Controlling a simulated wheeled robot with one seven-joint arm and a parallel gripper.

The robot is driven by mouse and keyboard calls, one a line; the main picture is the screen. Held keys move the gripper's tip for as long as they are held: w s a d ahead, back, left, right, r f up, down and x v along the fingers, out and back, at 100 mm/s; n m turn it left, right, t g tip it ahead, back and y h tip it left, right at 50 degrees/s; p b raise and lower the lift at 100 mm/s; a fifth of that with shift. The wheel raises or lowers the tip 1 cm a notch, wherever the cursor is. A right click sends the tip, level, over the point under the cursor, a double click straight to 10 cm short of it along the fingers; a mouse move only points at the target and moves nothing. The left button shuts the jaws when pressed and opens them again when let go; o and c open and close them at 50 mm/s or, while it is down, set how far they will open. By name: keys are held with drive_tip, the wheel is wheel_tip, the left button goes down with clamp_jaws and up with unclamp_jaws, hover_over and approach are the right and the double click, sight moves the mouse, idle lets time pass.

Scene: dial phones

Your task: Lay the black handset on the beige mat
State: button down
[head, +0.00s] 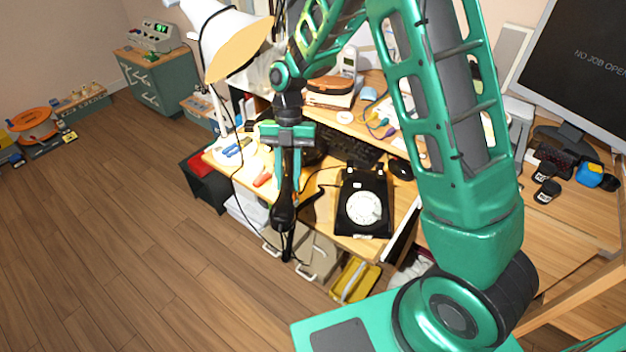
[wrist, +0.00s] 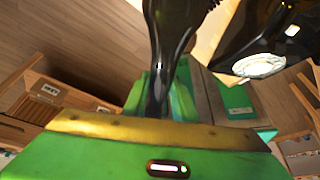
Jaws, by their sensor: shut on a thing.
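The black handset (head: 284,212) hangs upright from my gripper (head: 290,165) in front of the desk's left part, its lower end beyond the desk's front edge in the picture. My gripper is shut on it. In the wrist view the handset (wrist: 168,45) stands between the fingers and runs out of the top of the picture. The black dial phone (head: 364,203) with a white dial sits on the desk, right of the handset. I cannot make out the beige mat in either view.
A white lamp (head: 228,38) stands left of my gripper. A keyboard (head: 350,150) and a black mouse (head: 400,169) lie behind the phone. Blue-handled pliers (head: 236,147) and a red-handled tool (head: 262,178) lie on the desk's left. A dark cord runs by the handset. Open drawers show below.

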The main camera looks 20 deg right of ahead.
drive_tip(key=shift+w+d, duration=0.2)
drive_tip(key=shift+w, duration=0.2)
drive_tip(key=w+d+f, duration=0.1)
drive_tip(key=d+f, duration=0.1)
drive_tip(key=d, duration=0.1)
drive_tip(key=w+d+f, duration=0.2)
drive_tip(key=d, duration=0.2)
drive_tip(key=w+d+f, duration=0.1)
drive_tip(key=d+f, duration=0.2)
drive_tip(key=shift+w+d, duration=0.25)
drive_tip(key=shift+w, duration=0.15)
drive_tip(key=shift+w+f, duration=0.1)
drive_tip(key=shift+f, duration=1.9)
drive_tip(key=c, duration=1.4)
unclamp_jaws()
drive_tip(key=shift+c, duration=0.2)
